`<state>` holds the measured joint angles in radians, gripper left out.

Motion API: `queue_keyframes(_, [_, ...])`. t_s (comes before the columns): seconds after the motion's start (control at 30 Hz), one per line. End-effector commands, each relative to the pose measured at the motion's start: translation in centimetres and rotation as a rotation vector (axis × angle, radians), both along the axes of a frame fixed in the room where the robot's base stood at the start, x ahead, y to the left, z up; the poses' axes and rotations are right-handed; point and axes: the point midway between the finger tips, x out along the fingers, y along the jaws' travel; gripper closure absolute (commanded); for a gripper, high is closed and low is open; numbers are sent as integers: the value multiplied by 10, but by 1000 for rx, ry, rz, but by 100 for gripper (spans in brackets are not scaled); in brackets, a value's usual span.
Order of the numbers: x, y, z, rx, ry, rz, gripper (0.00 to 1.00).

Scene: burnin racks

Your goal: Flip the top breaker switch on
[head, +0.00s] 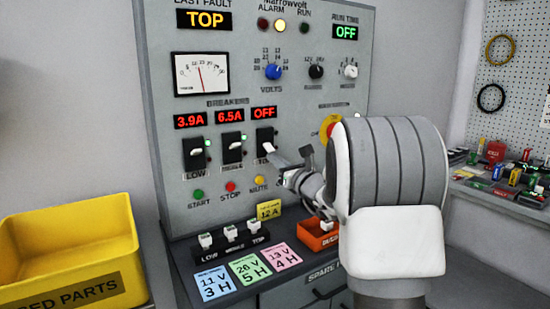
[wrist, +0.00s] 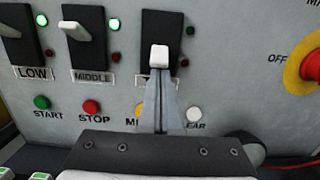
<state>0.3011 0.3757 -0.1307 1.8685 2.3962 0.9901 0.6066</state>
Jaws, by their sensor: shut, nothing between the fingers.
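The top breaker (wrist: 165,25) is the rightmost of three black switch plates; it also shows in the head view (head: 264,136) under a red display (head: 264,113) reading OFF. Its white lever (wrist: 159,57) points out toward the wrist camera. My gripper (wrist: 160,82) is shut with nothing between its fingers. Its fingertips are just below the lever in the wrist view; whether they touch it I cannot tell. In the head view my gripper (head: 283,158) reaches the panel from the right. The fingers hide most of the top breaker's label.
The middle breaker (wrist: 83,30) and low breaker (wrist: 18,30) stand to the left with green lamps lit. Buttons sit below, including STOP (wrist: 92,107). A red emergency knob (wrist: 312,67) is at the right. A yellow bin (head: 70,245) stands at the left.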

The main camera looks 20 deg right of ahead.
Motion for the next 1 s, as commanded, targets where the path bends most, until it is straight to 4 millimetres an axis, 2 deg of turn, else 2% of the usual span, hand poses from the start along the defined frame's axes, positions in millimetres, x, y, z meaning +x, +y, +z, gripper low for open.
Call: queue_keyframes(1.0, [-5,-1,10,-27,133,1,100])
